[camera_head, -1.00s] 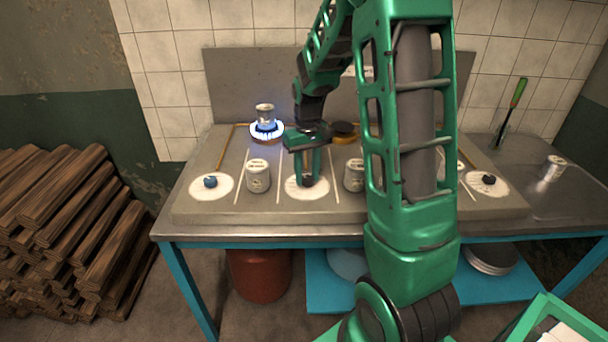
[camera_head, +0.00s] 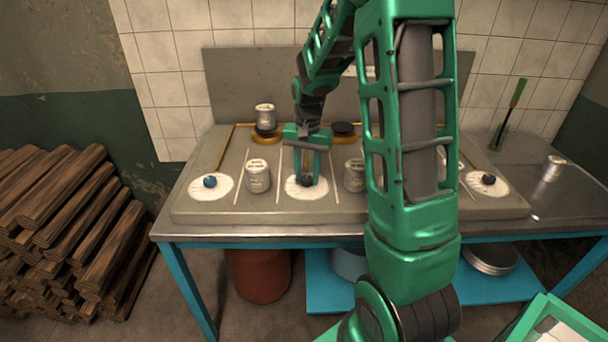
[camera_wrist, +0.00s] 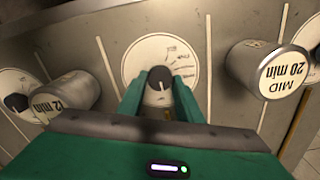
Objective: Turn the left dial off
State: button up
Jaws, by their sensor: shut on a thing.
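The dial between the two front cans has a dark knob (camera_head: 306,181) on a white marked disc (camera_head: 307,193). My gripper (camera_head: 307,174) reaches down over this knob and is shut on it. In the wrist view the knob (camera_wrist: 159,77) sits between the two green fingers, with its white pointer near upright. A dark-knobbed dial (camera_head: 488,179) is at the right. The left burner (camera_head: 265,132) shows no flame under its small metal can (camera_head: 265,115).
Metal cans (camera_head: 258,176) and (camera_head: 354,175) stand close on either side of my gripper; the wrist view shows one labelled "MID 20 min" (camera_wrist: 270,73). A second burner (camera_head: 343,129) is behind. My arm hides part of the counter at right.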

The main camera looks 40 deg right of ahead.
aim_at(305, 178)
jog(key=shift+w+a+r+m, duration=0.1)
jog(key=shift+w+a+m, duration=0.1)
jog(key=shift+m, duration=0.3)
jog(key=o, duration=1)
jog(key=shift+o, duration=0.2)
jog(key=shift+s+d, duration=0.1)
notch_tip(305, 178, up, 11)
jog(key=shift+f, duration=0.2)
jog(key=s+a+n, duration=0.1)
jog(key=s+n, duration=0.1)
jog(key=s, duration=1.2)
jog(key=s+a+f+n, duration=0.1)
jog(key=s+a+n, duration=0.1)
jog(key=s, duration=1.3)
jog(key=shift+n, duration=0.5)
